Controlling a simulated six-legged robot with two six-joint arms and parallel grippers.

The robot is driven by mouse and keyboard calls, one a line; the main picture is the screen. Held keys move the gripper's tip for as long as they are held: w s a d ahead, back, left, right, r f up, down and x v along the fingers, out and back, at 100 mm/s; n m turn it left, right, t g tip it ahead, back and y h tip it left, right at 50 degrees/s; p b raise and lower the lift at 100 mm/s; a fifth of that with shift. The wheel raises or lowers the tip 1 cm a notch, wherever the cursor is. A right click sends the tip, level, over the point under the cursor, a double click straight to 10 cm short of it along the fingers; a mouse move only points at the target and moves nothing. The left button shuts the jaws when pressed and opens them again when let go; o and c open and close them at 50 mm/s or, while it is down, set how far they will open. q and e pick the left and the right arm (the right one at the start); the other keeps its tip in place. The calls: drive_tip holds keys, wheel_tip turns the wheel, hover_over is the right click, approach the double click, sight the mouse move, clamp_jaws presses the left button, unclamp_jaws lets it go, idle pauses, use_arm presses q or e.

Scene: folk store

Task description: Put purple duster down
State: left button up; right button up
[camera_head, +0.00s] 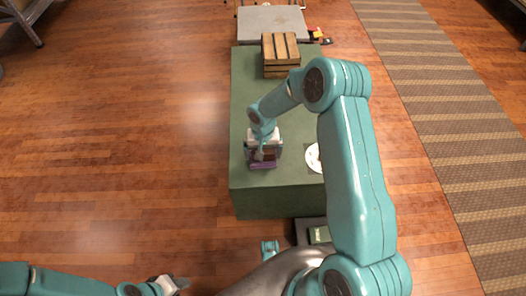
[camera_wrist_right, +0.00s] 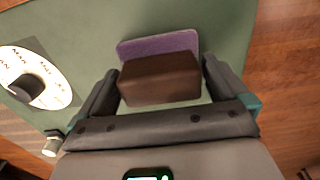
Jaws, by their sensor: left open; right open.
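The purple duster (camera_head: 262,165) lies on the green table (camera_head: 245,120) near its front left part. In the right wrist view the duster (camera_wrist_right: 160,78) shows a brown block on a purple base. My right gripper (camera_head: 264,152) is open above the duster. My left gripper (camera_head: 176,282) is open and empty, low at the bottom left, away from the table.
A white round disc (camera_head: 313,158) with dark lettering lies right of the duster, partly hidden by my right arm. A wooden crate (camera_head: 281,50) stands at the table's far end. A grey surface (camera_head: 270,22) is beyond. Table left of the crate is clear.

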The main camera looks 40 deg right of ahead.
wheel_tip(320, 180, up, 12)
drive_tip(key=p, duration=0.3)
drive_tip(key=s+a+f+n+y, duration=0.3)
drive_tip(key=s+a+f, duration=0.65)
drive_tip(key=a, duration=0.35)
drive_tip(key=s+a+f+n+y, duration=0.1)
drive_tip(key=s+a+f, duration=0.15)
drive_tip(key=s, duration=0.35)
drive_tip(key=s+a+f, duration=0.1)
drive_tip(key=s+a, duration=0.2)
drive_tip(key=s, duration=0.3)
wheel_tip(320, 180, up, 20)
drive_tip(key=p, duration=2)
drive_tip(key=shift+w+r, duration=0.25)
drive_tip(key=shift+w, duration=0.05)
drive_tip(key=shift+s, duration=0.1)
